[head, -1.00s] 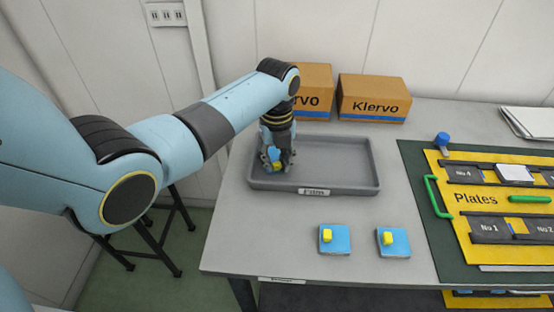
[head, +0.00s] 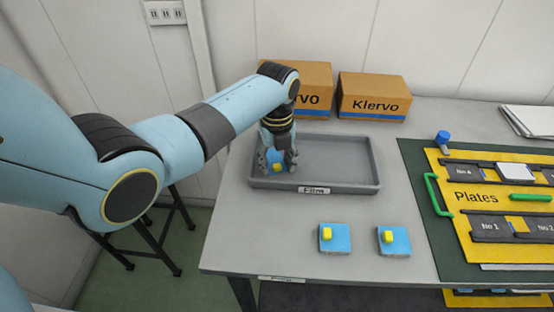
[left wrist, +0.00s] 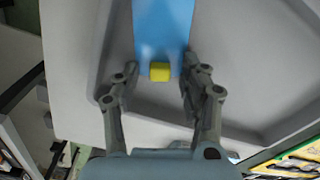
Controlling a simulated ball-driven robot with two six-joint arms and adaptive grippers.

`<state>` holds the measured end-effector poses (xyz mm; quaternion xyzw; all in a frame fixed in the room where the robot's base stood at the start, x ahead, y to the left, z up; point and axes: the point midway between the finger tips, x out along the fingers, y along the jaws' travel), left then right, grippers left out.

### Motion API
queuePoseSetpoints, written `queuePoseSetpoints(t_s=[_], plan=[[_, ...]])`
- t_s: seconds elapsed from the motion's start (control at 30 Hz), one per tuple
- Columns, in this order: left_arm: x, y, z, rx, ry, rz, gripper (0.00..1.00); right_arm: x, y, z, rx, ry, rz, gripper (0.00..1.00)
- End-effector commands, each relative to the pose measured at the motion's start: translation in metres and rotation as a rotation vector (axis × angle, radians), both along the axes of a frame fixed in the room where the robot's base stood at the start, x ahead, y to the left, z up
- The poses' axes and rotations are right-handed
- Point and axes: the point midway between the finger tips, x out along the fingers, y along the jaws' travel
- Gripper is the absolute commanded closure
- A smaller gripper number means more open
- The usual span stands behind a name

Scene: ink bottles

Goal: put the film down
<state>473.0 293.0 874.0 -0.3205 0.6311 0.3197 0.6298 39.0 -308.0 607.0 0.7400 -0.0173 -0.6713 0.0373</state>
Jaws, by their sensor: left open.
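A blue film piece with a yellow knob (head: 277,168) is at the left end of the grey tray (head: 340,186), whose front carries the label "Film". My left gripper (head: 278,162) is over it, pointing down, with open fingers on either side of the piece. In the left wrist view the blue film (left wrist: 162,28) lies between the two spread fingers (left wrist: 158,78), with gaps at the sides. Whether it rests flat on the tray floor is hard to tell. Two similar blue pieces with yellow knobs, one left (head: 334,240) and one right (head: 394,243), lie on the table before the tray. My right gripper is out of view.
Two cardboard boxes, one partly hidden (head: 312,80) and one in clear view (head: 373,97), stand behind the tray. A dark green mat (head: 421,190) with a yellow plates board (head: 480,183) lies on the right. The tray's middle and right are empty.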

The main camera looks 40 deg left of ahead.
Motion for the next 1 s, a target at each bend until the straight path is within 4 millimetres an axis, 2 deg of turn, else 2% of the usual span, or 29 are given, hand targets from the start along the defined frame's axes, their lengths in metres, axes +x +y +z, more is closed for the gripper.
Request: queuePoseSetpoints(t_s=[0.17, 0.6, 0.8, 1.0], plan=[[0.001, 0.0, 0.014, 0.0, -0.002, 0.0, 0.56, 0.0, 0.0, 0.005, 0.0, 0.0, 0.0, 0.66], [0.001, 0.001, 0.107, 0.001, -0.003, 0.0, 0.56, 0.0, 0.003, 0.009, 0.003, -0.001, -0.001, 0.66], [0.001, 0.001, 0.126, 0.001, -0.001, 0.0, 0.56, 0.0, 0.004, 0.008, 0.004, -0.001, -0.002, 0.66], [0.0, 0.0, 0.128, 0.0, 0.0, 0.0, 0.56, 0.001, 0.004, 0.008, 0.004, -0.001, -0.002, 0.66]])
